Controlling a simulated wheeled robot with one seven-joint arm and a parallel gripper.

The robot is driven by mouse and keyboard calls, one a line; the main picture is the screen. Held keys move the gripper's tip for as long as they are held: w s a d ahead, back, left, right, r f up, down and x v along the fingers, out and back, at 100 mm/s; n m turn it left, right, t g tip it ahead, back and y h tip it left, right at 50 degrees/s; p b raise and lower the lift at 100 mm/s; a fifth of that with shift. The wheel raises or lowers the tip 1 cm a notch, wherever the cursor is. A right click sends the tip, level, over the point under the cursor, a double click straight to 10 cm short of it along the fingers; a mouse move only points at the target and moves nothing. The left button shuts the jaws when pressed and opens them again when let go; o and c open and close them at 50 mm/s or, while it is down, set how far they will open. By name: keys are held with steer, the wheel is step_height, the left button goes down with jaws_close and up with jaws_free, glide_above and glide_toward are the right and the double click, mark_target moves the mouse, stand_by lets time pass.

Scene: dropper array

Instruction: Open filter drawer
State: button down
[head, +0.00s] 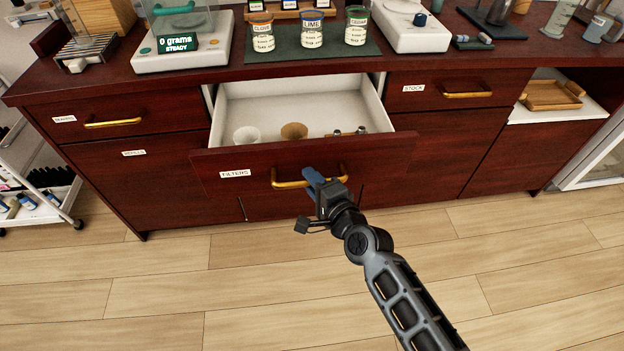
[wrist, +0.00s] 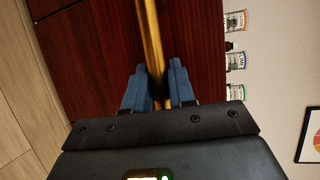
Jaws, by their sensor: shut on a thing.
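The filter drawer (head: 300,152), dark red wood with a white "FILTERS" label (head: 235,174), is pulled well out from the counter in the head view. Its white inside shows a white cone filter (head: 247,134), a brown filter (head: 293,131) and small dark-and-metal items (head: 348,132) near the front. My gripper (head: 313,180) is at the brass drawer handle (head: 290,184), right of its middle. In the wrist view, the blue fingers (wrist: 157,88) are shut on the handle bar (wrist: 150,40), one on each side. The drawer's far inside corners are partly hidden under the counter.
Shut drawers flank the open one, including the "STOCK" drawer (head: 440,91). A cart (head: 40,190) stands at left. The wooden floor (head: 150,290) in front is clear.

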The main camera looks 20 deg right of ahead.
steer(key=c, duration=1)
jaws_free()
steer(key=shift+c, duration=0.2)
steer(key=v, duration=0.7)
steer(key=shift+s+b, duration=0.35)
steer(key=shift+s, duration=0.05)
steer(key=s+r+n+h, duration=0.25)
steer(key=s+n, duration=0.55)
steer(key=s, duration=1.4)
steer(key=s+r+n+g+y, duration=0.1)
steer(key=s+r+n, duration=0.8)
steer(key=s+r, duration=0.3)
steer(key=shift+s+d+r+n, duration=0.2)
steer(key=shift+s+d+n, duration=0.2)
steer(key=shift+s, duration=0.2)
